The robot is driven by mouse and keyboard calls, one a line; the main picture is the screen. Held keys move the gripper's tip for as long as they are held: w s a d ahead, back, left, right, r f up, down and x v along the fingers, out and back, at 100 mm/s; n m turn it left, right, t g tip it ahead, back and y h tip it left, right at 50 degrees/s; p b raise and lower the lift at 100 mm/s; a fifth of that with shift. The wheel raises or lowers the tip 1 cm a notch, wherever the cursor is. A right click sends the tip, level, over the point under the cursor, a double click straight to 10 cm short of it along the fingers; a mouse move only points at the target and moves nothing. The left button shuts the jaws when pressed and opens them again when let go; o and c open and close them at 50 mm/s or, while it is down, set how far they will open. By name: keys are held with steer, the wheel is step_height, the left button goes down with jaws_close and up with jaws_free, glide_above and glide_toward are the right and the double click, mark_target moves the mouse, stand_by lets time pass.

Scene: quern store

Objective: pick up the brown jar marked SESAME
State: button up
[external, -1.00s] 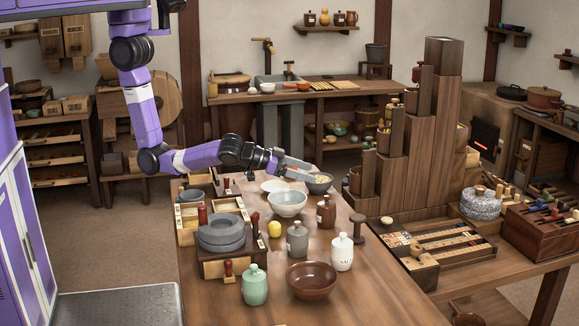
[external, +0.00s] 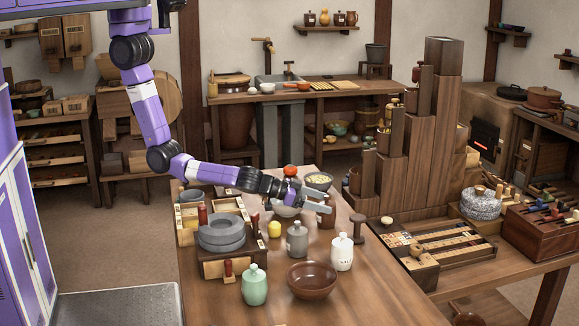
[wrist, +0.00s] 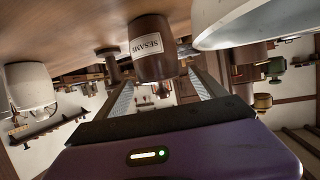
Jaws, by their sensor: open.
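The brown jar marked SESAME (external: 326,219) stands on the table, partly hidden by my gripper (external: 317,204) in the external view. In the wrist view the jar (wrist: 152,48) appears upside down, its SESAME label facing the camera. My gripper (wrist: 160,88) is open. Its two fingers point toward the jar, one on each side of its line, and the jar looks to be at or just beyond the fingertips. I cannot tell whether either finger touches it. Nothing is held.
A pale bowl (external: 287,212) sits close by, partly behind my gripper; it looms in the wrist view (wrist: 245,22). A grey jar (external: 297,241), white jar (external: 342,253), green jar (external: 254,288), brown bowl (external: 311,281) and lemon (external: 274,229) stand nearer. A dark wooden stand (external: 358,228) is right.

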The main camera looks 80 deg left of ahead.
steer(key=shift+x, duration=1.1)
jaws_close()
